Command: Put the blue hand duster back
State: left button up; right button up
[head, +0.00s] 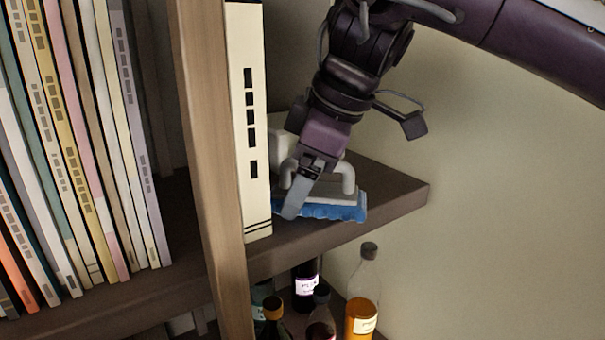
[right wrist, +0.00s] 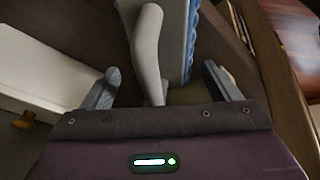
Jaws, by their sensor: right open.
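The blue hand duster (head: 335,210) lies on the dark shelf board, blue pad down and grey handle up, just right of the cream book. My right gripper (head: 300,192) reaches down from above at the duster. In the right wrist view my right gripper (right wrist: 161,76) is open, with its fingers apart on either side of the grey handle (right wrist: 150,50). The blue pad (right wrist: 192,40) shows beyond the handle there. I cannot tell whether a finger touches the handle. My left gripper is not in view.
The cream book (head: 247,130) stands by the wooden upright (head: 212,150), with several books left of it. A whitish object (head: 283,148) is partly hidden behind my gripper. Several bottles (head: 362,305) stand below the shelf board (head: 395,190). The board's right end is bare.

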aim_at(332, 199)
jog(key=v, duration=1.2)
jog(key=shift+s+r, duration=0.1)
jog(key=shift+s, duration=0.05)
